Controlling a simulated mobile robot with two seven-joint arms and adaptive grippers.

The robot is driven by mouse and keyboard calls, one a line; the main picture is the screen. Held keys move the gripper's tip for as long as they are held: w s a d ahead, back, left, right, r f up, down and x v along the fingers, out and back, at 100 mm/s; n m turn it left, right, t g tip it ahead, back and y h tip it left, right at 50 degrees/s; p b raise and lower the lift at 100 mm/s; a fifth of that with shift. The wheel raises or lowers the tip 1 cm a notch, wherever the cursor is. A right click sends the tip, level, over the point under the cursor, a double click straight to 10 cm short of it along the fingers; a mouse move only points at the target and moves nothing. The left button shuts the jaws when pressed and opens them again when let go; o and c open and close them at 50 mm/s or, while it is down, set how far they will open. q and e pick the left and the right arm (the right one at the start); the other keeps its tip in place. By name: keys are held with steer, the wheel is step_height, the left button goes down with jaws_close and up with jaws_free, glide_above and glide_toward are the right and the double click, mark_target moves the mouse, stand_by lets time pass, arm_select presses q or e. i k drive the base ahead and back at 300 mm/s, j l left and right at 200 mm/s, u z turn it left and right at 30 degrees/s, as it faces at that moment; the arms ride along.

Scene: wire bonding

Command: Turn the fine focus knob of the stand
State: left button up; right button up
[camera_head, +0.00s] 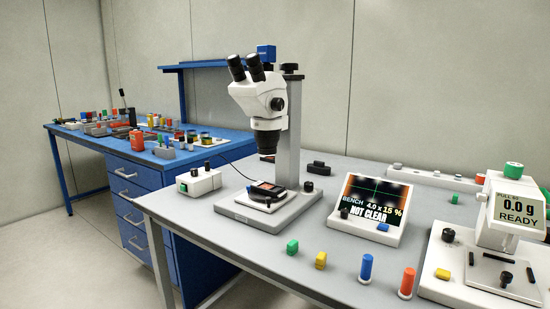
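A white stereo microscope (255,98) with black eyepieces is mounted on a grey upright stand post (291,130). The stand's flat grey base (285,212) rests on the grey table and bears a small dark sample on a white block (262,195). A black knob (277,103) is on the side of the microscope head. A small black knob (308,186) sits at the base, right of the post. Another dark knob (290,67) tops the post. I cannot tell which is the fine focus knob. Neither gripper is in view.
A tilted screen (373,206) right of the stand reads "NOT CLEAR". A white box (199,181) stands left. Coloured pegs, including a blue one (366,268), line the front. A pull tester (512,212) showing "0.0 g READY" is at right. A blue bench (150,160) stands behind.

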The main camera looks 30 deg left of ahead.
mark_target(308, 184)
steer(key=i+j+z, duration=0.15)
steer(key=i+j, duration=0.75)
steer(key=i, duration=0.05)
